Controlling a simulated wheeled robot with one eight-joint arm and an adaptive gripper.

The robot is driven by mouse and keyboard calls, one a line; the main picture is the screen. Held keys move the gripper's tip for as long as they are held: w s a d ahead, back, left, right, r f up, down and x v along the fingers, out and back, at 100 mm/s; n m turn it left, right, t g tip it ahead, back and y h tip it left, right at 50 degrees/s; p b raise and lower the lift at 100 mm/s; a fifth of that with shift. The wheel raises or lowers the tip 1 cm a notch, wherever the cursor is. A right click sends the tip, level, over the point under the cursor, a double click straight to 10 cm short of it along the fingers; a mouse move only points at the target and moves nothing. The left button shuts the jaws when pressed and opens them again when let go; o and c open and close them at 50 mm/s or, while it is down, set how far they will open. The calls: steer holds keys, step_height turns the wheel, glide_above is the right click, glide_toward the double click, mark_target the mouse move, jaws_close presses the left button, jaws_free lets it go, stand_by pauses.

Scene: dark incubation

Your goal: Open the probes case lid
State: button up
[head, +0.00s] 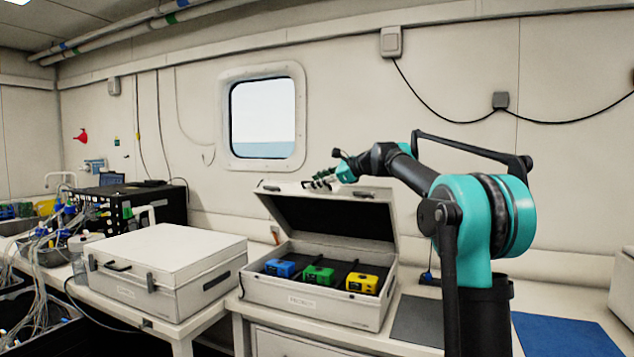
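The probes case (303,303) is a light grey case with a label on its front, standing on the bench in the middle. Its lid (330,225) is raised and tilted back, showing a dark lining. Inside the case sit a blue probe (281,267), a green probe (318,275) and a yellow probe (362,283) in dark foam. My gripper (322,182) is at the top edge of the raised lid, near its middle. It is small in view, and I cannot tell whether it touches the lid or whether its fingers are open.
A closed white case (165,262) stands on the bench to the left. A dark grey mat (418,320) and a blue mat (565,336) lie to the right. Cables and tubing (45,250) crowd the far left. A window (262,117) is in the back wall.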

steer(key=v, duration=1.9)
steer(key=shift+s+d, duration=0.3)
stand_by(1.1)
